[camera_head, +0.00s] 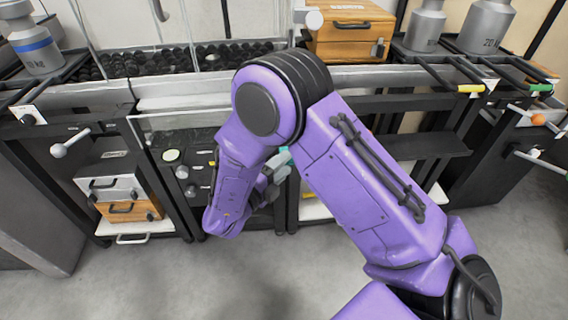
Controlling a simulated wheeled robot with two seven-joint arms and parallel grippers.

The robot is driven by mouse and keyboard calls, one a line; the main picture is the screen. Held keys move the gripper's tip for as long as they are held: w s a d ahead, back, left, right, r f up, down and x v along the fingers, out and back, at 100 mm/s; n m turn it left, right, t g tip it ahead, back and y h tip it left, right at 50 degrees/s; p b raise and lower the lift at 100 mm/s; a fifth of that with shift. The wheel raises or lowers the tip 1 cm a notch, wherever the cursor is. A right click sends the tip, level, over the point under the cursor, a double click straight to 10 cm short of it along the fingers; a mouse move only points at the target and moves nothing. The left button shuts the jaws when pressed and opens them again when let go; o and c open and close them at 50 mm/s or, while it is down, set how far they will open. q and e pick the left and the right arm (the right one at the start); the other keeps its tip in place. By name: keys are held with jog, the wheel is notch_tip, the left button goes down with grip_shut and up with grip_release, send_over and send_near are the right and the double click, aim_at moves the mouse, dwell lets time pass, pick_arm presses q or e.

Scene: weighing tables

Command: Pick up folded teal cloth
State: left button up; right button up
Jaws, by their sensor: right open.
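A small patch of teal (278,159), likely the folded teal cloth, shows just behind my right forearm in the head view, at the weighing table's front. Most of it is hidden by my arm. My right gripper (272,178) is grey and open, partly hidden behind the purple forearm. It is close to the teal patch in the picture; I cannot tell whether they touch. My left gripper is not in view.
A wooden case (350,35) stands on the upper level at the back. Metal weights (36,48) stand at both back corners. A wooden box (130,208) sits on a low shelf at left. Rods with round knobs (62,150) stick out forward. The grey floor in front is clear.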

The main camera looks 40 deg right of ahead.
grip_shut()
jog(key=s+a+r+p, duration=0.1)
jog(key=a+r+p, duration=0.3)
jog(key=a, duration=0.3)
jog(key=s+a+r+p, duration=0.2)
jog(key=a+r+p, duration=0.1)
jog(key=a, duration=0.3)
jog(key=shift+s+a+r+p, duration=0.15)
jog(key=shift+a+r+p, duration=0.25)
jog(key=shift+p, duration=0.35)
